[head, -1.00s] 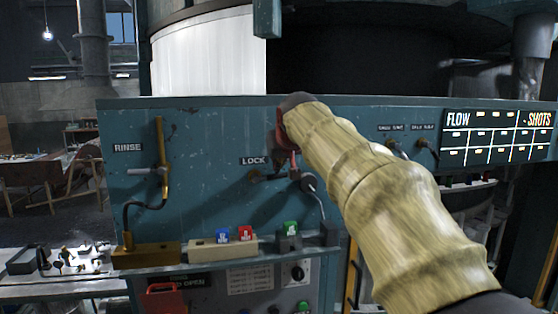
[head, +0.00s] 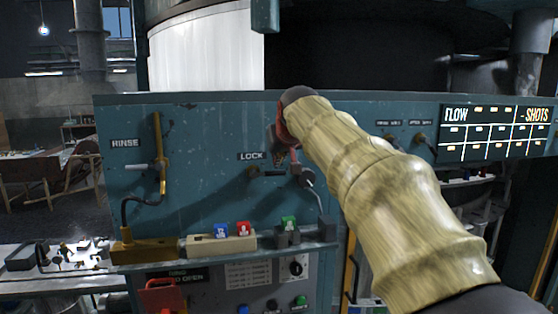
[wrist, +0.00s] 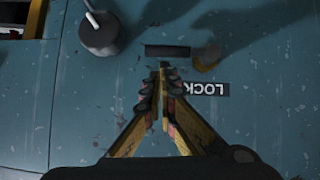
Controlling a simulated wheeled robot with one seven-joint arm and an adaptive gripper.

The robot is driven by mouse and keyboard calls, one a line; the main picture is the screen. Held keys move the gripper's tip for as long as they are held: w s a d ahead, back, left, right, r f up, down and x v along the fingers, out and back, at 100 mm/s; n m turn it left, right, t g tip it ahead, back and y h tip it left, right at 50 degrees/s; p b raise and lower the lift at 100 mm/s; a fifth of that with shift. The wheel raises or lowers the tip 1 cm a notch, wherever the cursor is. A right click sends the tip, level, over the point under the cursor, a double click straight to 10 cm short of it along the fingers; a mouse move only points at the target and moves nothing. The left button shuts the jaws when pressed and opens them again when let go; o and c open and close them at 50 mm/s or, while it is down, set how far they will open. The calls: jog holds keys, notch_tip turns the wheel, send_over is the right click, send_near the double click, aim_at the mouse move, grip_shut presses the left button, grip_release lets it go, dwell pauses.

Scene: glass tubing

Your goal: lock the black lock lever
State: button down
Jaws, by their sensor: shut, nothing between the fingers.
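The black lock lever (head: 272,174) lies about level on the teal panel, right of and below the LOCK label (head: 251,156). In the wrist view the lever (wrist: 166,51) is a dark crosswise bar just beyond the fingertips, with a blurred brass piece beside it. The LOCK label (wrist: 204,89) appears upside down there. My gripper (head: 281,163) is close above the lever in the head view, partly hidden by my arm. In the wrist view my gripper (wrist: 163,69) is shut and empty, its tips meeting near the bar. I cannot tell whether they touch it.
A round grey knob (head: 307,176) with a cable sits right of the lever; it also shows in the wrist view (wrist: 98,34). A RINSE lever (head: 160,166) is at left. A ledge with colored blocks (head: 221,243) runs below. A display (head: 496,136) is at right.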

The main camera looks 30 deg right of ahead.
jog(key=w+d+r+v, duration=0.1)
jog(key=v, duration=1.1)
jog(key=s+a+f+g+y+b, duration=0.1)
jog(key=s+a+f, duration=0.1)
jog(key=f, duration=0.7)
jog(key=s+a+f+g+b, duration=0.1)
jog(key=f+g+b, duration=0.1)
jog(key=f, duration=0.8)
jog(key=s+a+f+n+y+b, duration=0.1)
jog(key=s+a+f+b, duration=0.4)
jog(key=f, duration=0.9)
jog(key=s+a+f+n+g+b, duration=0.1)
jog(key=s+a+f+b, duration=0.4)
jog(key=s+f, duration=0.7)
jog(key=s+a+f+g+y+b, duration=0.1)
jog(key=s+a+f+b, duration=0.3)
jog(key=f, duration=1.2)
jog(key=s+b, duration=0.3)
jog(key=s, duration=0.2)
jog(key=shift+s+a+f+n+y, duration=0.2)
jog(key=shift+a+f+n+y, duration=0.1)
jog(key=shift+a+n, duration=0.1)
